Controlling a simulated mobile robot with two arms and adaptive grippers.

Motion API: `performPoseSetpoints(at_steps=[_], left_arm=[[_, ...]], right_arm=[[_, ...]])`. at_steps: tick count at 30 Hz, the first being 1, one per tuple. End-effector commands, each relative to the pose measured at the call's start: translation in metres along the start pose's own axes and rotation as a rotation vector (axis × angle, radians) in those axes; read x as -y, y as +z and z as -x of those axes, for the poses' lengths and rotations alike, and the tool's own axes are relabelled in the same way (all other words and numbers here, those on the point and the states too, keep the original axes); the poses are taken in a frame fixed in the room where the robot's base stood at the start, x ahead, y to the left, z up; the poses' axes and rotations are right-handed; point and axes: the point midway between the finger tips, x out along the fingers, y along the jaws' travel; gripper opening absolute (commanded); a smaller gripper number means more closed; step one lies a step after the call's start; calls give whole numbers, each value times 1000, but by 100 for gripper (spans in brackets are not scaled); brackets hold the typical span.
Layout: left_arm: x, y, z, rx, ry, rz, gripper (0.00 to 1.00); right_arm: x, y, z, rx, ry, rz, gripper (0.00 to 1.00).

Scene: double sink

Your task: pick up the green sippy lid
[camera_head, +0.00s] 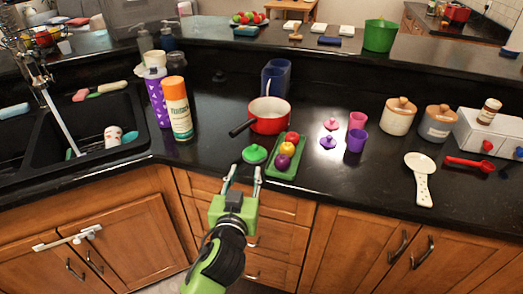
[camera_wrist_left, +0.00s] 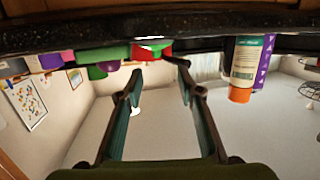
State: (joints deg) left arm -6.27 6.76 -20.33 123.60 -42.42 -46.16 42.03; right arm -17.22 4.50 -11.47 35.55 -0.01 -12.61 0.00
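The green sippy lid (camera_head: 254,155) lies on the black counter near its front edge, just left of the green tray (camera_head: 285,160). My left gripper (camera_head: 243,174) is open and empty. In the head view its fingertips are just in front of the lid, with the lid beyond them and a little toward the right finger. In the left wrist view the open fingers (camera_wrist_left: 158,75) reach toward the counter edge, with nothing between them. My right gripper is not in view.
The green tray holds several fruits. An orange-capped spray can (camera_head: 178,108) and purple cup (camera_head: 158,98) stand left, beside the sink (camera_head: 85,125). Pink (camera_head: 331,124) and purple (camera_head: 328,142) lids lie right.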

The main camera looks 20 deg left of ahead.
Motion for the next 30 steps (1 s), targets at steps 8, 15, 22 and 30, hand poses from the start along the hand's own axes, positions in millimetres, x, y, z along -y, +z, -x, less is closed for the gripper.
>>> performPoseSetpoints(at_steps=[8, 15, 22, 30], left_arm=[[0, -4, -50, -3, -2, -4, 34], [0, -2, -80, -1, -1, -2, 34], [-4, -6, -96, -1, 0, -3, 34], [-8, -8, -129, 0, -1, -5, 34]], right_arm=[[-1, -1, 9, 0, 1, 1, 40], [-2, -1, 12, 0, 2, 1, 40], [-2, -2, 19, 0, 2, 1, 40], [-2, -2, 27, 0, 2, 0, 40]])
